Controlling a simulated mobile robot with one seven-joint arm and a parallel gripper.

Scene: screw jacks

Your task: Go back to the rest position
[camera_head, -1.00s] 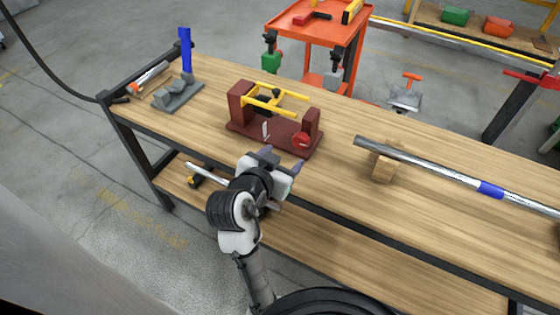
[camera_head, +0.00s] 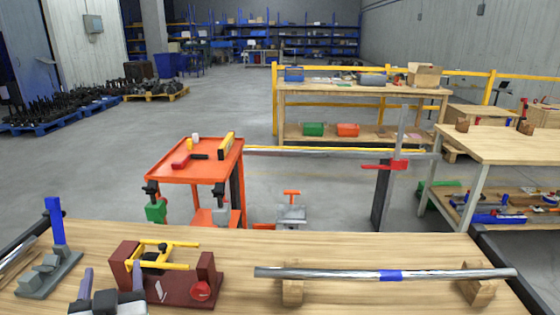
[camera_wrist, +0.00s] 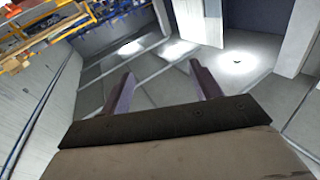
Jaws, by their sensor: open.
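My gripper (camera_head: 112,284) shows at the lower left of the head view, in front of the dark red jack fixture (camera_head: 185,287). Its two purple-grey fingers are apart with nothing between them. The wrist view also shows the open fingers of my gripper (camera_wrist: 160,88), with only far floor and walls beyond. The dark red fixture has yellow bars on top and a red knob on its front. It stands on the wooden workbench (camera_head: 390,240), and I cannot tell how far my gripper is from it. The rest of my arm is out of the head view.
A grey block fixture with a blue post (camera_head: 57,222) stands at the bench's left. A steel bar (camera_head: 330,273) with a blue band lies on wooden blocks at the right. An orange cart (camera_head: 190,174) stands behind the bench. Open floor (camera_head: 90,170) lies beyond.

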